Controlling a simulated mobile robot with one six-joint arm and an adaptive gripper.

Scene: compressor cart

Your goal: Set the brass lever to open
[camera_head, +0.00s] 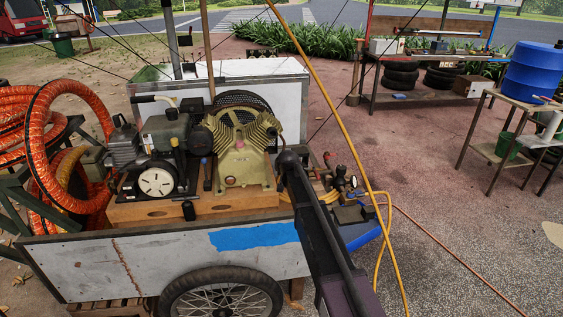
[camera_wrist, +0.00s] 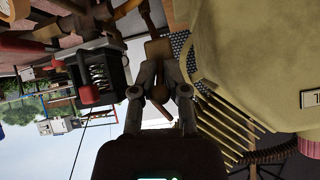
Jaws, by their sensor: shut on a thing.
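In the wrist view, my gripper (camera_wrist: 161,75) has its two dark fingers closed in on a brownish, brass-coloured piece (camera_wrist: 158,48), which looks like the brass lever. The fingers partly cover it, and its angle is hard to read. In the head view, the end of my dark arm (camera_head: 292,160) reaches to the right side of the khaki compressor pump (camera_head: 241,150). The fingertips and the lever are hidden there. The pump also fills the right of the wrist view (camera_wrist: 235,45), close beside the fingers.
The compressor stands on a wooden base in the white cart (camera_head: 150,265). Gauges and fittings (camera_head: 345,182) sit right of my arm, with a yellow hose (camera_head: 383,225) beside them. Orange hoses (camera_head: 45,150) coil at the left. A workbench (camera_head: 430,85) and blue barrel (camera_head: 533,72) stand behind, right.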

